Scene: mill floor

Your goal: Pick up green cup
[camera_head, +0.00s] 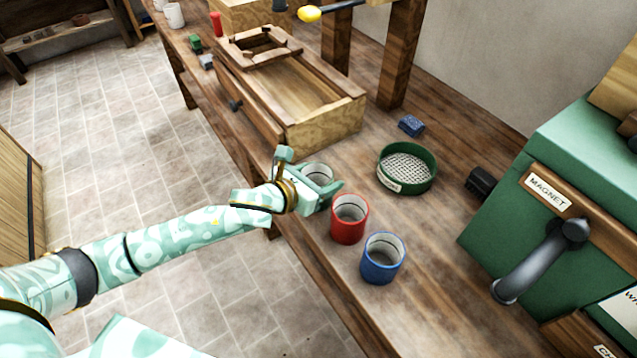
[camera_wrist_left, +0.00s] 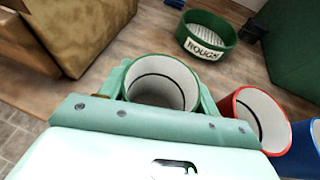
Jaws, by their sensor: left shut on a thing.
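The green cup (camera_wrist_left: 158,82) sits between the fingers of my left gripper (camera_wrist_left: 160,98) in the left wrist view, with its white inside and green rim showing. My left gripper (camera_head: 318,190) is shut on it at the bench's front edge in the head view. There the cup (camera_head: 317,172) shows only its upper part; the gripper hides the rest. The cup is upright. I cannot tell whether its base touches the bench. My right gripper is in neither view.
A red cup (camera_head: 348,220) and a blue cup (camera_head: 382,259) stand close by on the right. A green sieve (camera_head: 409,190) labelled ROUGH is behind them. A wooden box (camera_head: 322,127) stands at the left. A green machine (camera_head: 560,200) labelled MAGNET is at the right.

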